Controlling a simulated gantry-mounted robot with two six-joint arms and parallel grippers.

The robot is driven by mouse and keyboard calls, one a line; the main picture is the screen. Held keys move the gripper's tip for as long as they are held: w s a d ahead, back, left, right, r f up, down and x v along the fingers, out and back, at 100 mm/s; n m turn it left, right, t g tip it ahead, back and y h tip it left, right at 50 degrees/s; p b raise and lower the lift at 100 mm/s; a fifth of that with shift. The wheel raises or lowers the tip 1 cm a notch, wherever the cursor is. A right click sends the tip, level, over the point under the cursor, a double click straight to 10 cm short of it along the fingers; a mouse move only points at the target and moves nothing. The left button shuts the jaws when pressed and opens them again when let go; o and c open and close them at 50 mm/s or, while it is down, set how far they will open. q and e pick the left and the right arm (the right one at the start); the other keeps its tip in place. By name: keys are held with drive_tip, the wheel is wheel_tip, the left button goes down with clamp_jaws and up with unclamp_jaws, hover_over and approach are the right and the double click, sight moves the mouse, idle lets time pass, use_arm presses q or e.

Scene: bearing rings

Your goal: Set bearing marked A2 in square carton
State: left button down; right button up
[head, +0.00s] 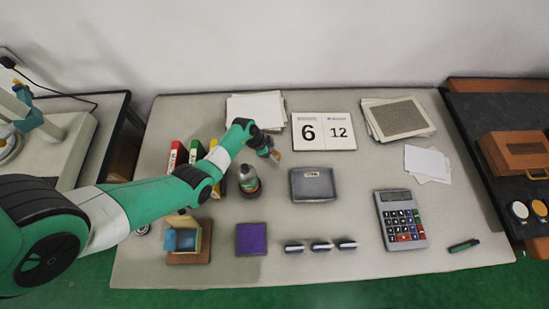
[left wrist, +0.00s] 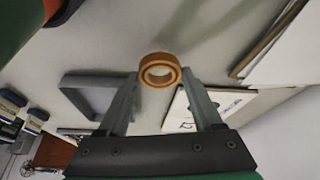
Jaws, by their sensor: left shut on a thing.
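My left gripper (head: 270,151) is shut on an orange-brown bearing ring (head: 277,156), held above the back middle of the table. In the left wrist view the ring (left wrist: 159,70) sits between the fingertips of the gripper (left wrist: 160,82), its hole facing the camera. No A2 mark is readable on it. A grey, squarish open box (head: 313,184) with a small unreadable label lies to the right and in front of the gripper. The same box (left wrist: 68,85) shows left of the fingers in the wrist view. I cannot tell for sure that it is the carton. My right gripper is not in view.
A number calendar (head: 323,131) lies behind the grey box. A purple square (head: 251,239), a wooden box (head: 188,240), several small white-and-dark blocks (head: 321,247) and a calculator (head: 402,219) lie nearer the front.

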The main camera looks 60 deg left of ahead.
use_arm(q)
wheel_tip(320, 180, down, 4)
drive_tip(key=b, duration=0.2)
drive_tip(key=shift+b, duration=0.35)
drive_tip(key=shift+r, duration=0.2)
drive_tip(key=shift+w, duration=0.1)
drive_tip(key=shift+f, duration=0.15)
drive_tip(key=shift+c, duration=0.2)
unclamp_jaws()
